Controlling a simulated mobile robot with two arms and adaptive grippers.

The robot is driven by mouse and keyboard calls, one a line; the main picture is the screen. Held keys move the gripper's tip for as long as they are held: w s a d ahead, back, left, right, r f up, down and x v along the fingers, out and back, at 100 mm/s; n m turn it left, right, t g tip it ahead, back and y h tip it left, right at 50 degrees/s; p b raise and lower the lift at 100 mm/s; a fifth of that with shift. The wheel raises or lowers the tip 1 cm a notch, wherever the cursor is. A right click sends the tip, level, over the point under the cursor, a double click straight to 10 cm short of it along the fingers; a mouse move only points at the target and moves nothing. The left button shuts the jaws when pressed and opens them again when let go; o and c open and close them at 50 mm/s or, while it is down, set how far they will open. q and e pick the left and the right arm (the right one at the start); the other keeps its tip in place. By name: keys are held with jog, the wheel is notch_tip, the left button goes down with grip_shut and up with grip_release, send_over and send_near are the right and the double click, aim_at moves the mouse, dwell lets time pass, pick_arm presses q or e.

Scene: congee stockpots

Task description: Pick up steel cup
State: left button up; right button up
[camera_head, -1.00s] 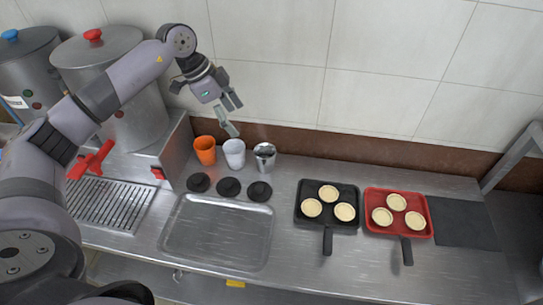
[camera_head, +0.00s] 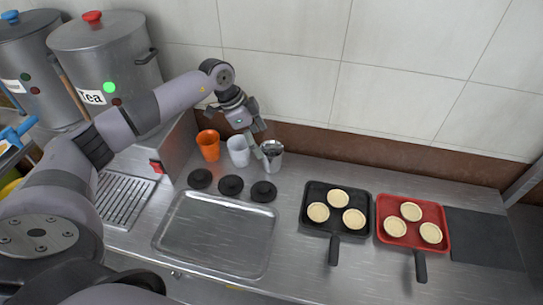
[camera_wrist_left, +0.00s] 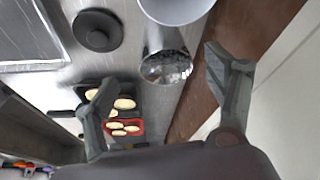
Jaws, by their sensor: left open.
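The steel cup (camera_head: 274,157) stands on the steel counter, at the right end of a row with an orange cup (camera_head: 209,145) and a white cup (camera_head: 238,151). My left gripper (camera_head: 259,146) is low beside the steel cup, its fingers overlapping the cup's left side in the head view. In the left wrist view, the steel cup (camera_wrist_left: 167,67) shows ahead, between the two spread fingers of my left gripper (camera_wrist_left: 160,100). The gripper is open and empty; whether a finger touches the cup cannot be told. My right gripper is not in view.
Several black lids (camera_head: 231,186) lie in front of the cups, with a metal tray (camera_head: 215,262) below. A black pan (camera_head: 313,231) and a red pan (camera_head: 440,241) with pastries stand right. A tea pot (camera_head: 110,62) is left; the tiled wall (camera_head: 410,60) is behind.

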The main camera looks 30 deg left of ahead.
aim_at(271, 155)
pick_arm(q)
jog(key=x, duration=0.3)
jog(key=shift+w+d+f+p, duration=0.1)
jog(key=shift+w+f+p, duration=0.15)
jog(key=shift+f+p, duration=0.1)
jog(key=shift+d+f, duration=0.25)
jog(key=shift+f, duration=0.1)
jog(key=p+x, duration=0.1)
jog(key=x, duration=0.2)
jog(key=shift+w+d+f+p, duration=0.1)
jog(key=shift+w+f+p, duration=0.2)
jog(key=shift+p, duration=0.1)
jog(key=shift+w+d+f, duration=0.1)
jog(key=shift+f, duration=0.35)
jog(key=shift+c, duration=0.2)
jog(key=shift+c, duration=0.6)
jog(key=c, duration=1.1)
